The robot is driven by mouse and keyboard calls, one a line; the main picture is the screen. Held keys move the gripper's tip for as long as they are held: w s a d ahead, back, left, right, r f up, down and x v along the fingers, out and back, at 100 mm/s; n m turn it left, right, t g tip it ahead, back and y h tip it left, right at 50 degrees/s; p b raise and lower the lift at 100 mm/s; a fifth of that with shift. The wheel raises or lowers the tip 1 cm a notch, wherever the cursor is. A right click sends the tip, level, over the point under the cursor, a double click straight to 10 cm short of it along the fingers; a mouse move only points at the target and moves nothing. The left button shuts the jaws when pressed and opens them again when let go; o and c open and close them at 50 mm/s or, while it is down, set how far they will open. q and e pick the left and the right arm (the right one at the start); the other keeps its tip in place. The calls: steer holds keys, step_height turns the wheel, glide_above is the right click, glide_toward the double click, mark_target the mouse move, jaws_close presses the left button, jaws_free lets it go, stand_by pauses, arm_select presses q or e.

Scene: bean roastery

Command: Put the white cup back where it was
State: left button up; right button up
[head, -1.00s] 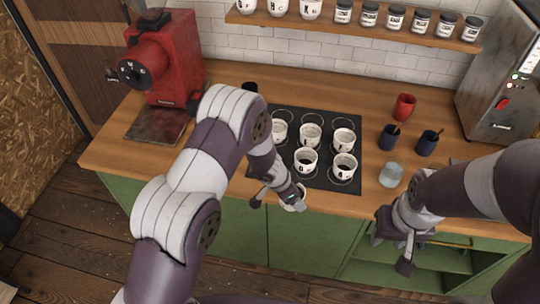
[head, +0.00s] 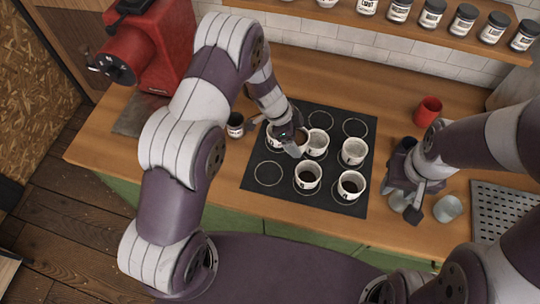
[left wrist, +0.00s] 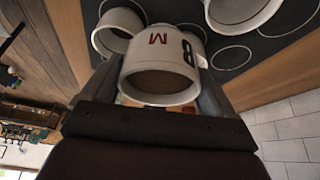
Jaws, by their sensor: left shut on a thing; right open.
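A white cup (left wrist: 150,68) marked with a red M and a black B is between my left fingers in the left wrist view, dark inside. My left gripper (head: 291,146) is shut on it over the black mat (head: 250,187); its arm hides part of it in the head view. Several other white cups stand on the mat, such as the front middle one (head: 307,187) and the front right one (head: 351,194). The front left ring (head: 269,173) is empty. My right gripper (head: 412,203) is open beside a clear glass (head: 447,208).
A dark cup (head: 235,126) stands left of the mat, close to my left arm. A red cup (head: 428,111) stands back right. A red grinder (head: 150,48) is back left. A shelf (head: 400,28) with jars runs along the wall. A perforated grey tray (head: 505,218) lies right.

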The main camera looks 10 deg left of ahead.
arm_select(q)
steer(key=s+a+f, duration=0.1)
steer(key=a+f, duration=0.1)
steer(key=s+a+f, duration=0.2)
steer(key=f, duration=0.1)
steer(key=s+a+f+p, duration=0.1)
steer(key=s+a+f, duration=0.1)
steer(key=a+f, duration=0.1)
steer(key=shift+s+f, duration=0.15)
steer(key=shift+s+a+f, duration=0.1)
steer(key=shift+s+f, duration=0.05)
steer(key=shift+f, duration=0.05)
steer(key=shift+f, duration=0.1)
steer(key=o, duration=1.2)
steer(key=shift+f, duration=0.1)
steer(key=shift+c, duration=0.2)
steer(key=shift+o, duration=0.3)
